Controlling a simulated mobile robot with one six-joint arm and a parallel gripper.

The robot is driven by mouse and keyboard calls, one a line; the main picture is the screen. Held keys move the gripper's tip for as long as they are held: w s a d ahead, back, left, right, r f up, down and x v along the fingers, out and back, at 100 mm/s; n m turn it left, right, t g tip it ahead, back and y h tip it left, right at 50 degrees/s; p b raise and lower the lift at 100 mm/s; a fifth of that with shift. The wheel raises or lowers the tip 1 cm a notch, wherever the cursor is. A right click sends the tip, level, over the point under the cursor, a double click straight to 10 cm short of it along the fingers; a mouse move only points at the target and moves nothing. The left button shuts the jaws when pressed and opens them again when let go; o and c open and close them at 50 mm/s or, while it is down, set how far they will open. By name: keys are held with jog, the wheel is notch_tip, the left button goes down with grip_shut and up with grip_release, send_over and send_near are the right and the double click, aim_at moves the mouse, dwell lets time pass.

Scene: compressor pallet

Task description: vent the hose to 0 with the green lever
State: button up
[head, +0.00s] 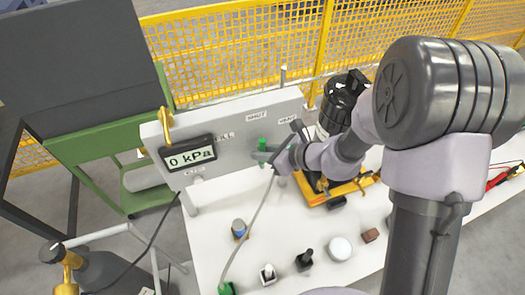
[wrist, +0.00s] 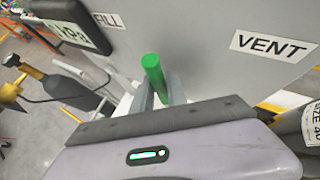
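The green lever (head: 263,144) stands out from the front of the pale panel (head: 285,107). In the wrist view the green lever (wrist: 154,72) rises between the two grey fingers of my gripper (wrist: 160,95). The fingers lie close on both sides of it, and its lower end is hidden between them. In the head view my gripper (head: 266,155) is at the panel, at the lever. The gauge display (head: 189,154) reads 0 kPa. A thin grey hose (head: 252,222) runs from near my gripper down to a green fitting (head: 227,288).
A yellow hook-like part (head: 166,124) is above the gauge. A black cylinder (head: 341,104) stands close right of my gripper, by a yellow tool (head: 350,188). Several small parts, including a white disc (head: 339,248), lie on the white table (head: 210,230). Yellow mesh fencing (head: 235,50) is behind.

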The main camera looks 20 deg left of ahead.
jog(key=shift+o, duration=0.2)
jog(key=p+v, duration=0.3)
jog(key=v, duration=1.4)
jog(key=shift+s+d+r, duration=0.1)
jog(key=shift+s+d, duration=0.05)
